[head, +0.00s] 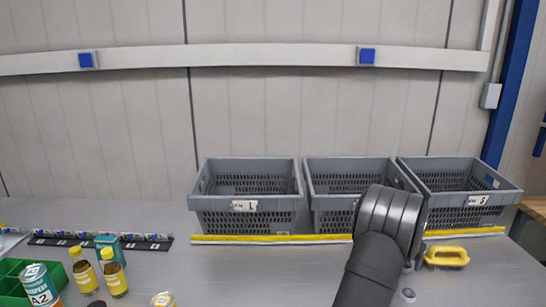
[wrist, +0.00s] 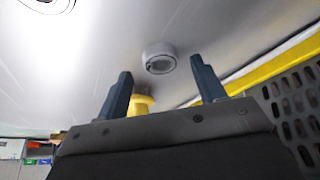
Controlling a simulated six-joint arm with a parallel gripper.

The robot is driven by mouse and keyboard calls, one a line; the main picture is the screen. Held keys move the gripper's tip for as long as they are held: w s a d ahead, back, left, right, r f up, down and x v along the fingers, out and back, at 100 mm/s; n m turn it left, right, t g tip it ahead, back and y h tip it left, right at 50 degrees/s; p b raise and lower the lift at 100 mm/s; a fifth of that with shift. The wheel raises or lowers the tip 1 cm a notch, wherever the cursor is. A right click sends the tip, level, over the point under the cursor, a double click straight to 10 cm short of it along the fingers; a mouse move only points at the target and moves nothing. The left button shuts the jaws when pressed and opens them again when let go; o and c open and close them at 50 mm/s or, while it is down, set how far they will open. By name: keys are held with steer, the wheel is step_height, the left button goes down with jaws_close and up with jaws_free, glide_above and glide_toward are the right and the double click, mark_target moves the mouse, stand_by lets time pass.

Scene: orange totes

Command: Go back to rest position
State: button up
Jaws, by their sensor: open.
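My gripper (wrist: 162,72) shows in the wrist view as two dark blue fingers spread apart, with nothing held between them. In the head view my black arm (head: 385,235) reaches up from the bottom right and hides the gripper. A small grey round piece (wrist: 159,58) lies on the grey surface beyond the fingertips in the wrist view. A yellow object (wrist: 143,102) shows partly behind the left finger, apart from any grip. In the head view a yellow handled object (head: 447,257) lies right of my arm.
Grey totes stand along the back: left (head: 248,220), middle (head: 325,222), partly covered by my arm, and right (head: 480,217). A yellow strip (head: 270,239) runs before them. Yellow bottles (head: 114,276), a can (head: 40,288) and a green bin (head: 12,270) stand left. The middle table (head: 240,275) is clear.

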steer(key=shift+x, duration=0.95)
steer(key=shift+d, duration=0.1)
steer(key=shift+r, duration=1.6)
